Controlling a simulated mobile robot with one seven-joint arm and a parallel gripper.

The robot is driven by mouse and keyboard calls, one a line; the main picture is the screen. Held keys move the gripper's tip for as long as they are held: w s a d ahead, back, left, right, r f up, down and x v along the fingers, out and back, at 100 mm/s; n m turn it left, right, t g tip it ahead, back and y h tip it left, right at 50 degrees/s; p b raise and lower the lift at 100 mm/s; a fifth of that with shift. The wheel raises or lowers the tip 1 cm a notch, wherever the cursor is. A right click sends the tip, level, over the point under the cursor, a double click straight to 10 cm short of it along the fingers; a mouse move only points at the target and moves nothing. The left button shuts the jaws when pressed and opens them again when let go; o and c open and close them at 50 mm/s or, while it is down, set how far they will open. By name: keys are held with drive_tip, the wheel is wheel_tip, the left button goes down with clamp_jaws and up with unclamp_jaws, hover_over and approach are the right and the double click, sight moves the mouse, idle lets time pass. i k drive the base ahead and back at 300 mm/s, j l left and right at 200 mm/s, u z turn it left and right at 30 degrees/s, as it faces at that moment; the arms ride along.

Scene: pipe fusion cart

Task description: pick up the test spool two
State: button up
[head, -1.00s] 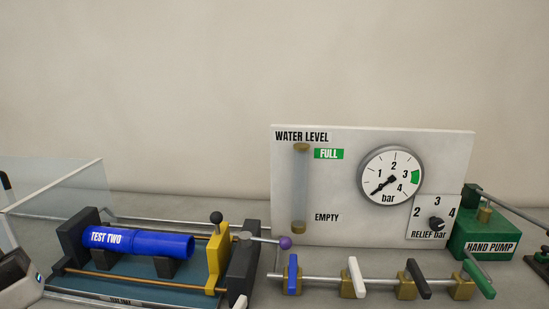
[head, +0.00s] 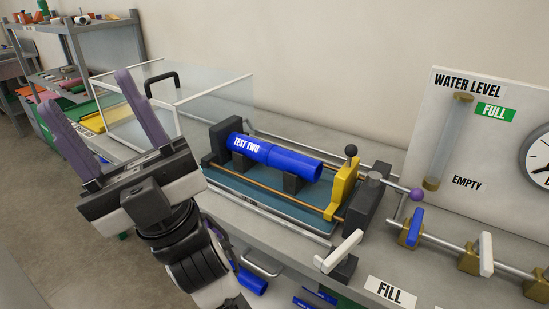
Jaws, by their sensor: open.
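The test spool two is a blue pipe (head: 284,160) marked "TEST TWO". It lies on dark rests in the test rig (head: 253,191), with its left end at the dark end block (head: 225,136). Its right end is apart from the yellow clamp plate (head: 343,186). My gripper (head: 138,98) is at the left of the head view, left of the rig and in front of the clear guard. Its two purple fingers are spread wide, with nothing between them.
A clear guard box (head: 205,95) with a black handle stands behind and left of the rig. A white lever (head: 343,250) stands at the rig's front right. Valves and the water level panel (head: 445,140) are at right. Shelving (head: 85,50) stands far left. Blue pipes (head: 251,280) lie below the bench.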

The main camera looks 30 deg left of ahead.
sight(310, 169)
drive_tip(key=u, duration=2)
drive_tip(key=j+z, duration=0.1)
drive_tip(key=z, duration=0.35)
drive_tip(key=j+z, duration=0.1)
drive_tip(key=z, duration=0.3)
drive_tip(key=j+z, duration=0.15)
drive_tip(key=z, duration=0.3)
drive_tip(key=j+z, duration=0.1)
drive_tip(key=z, duration=0.35)
drive_tip(key=i+l, duration=0.15)
drive_tip(key=i, duration=0.5)
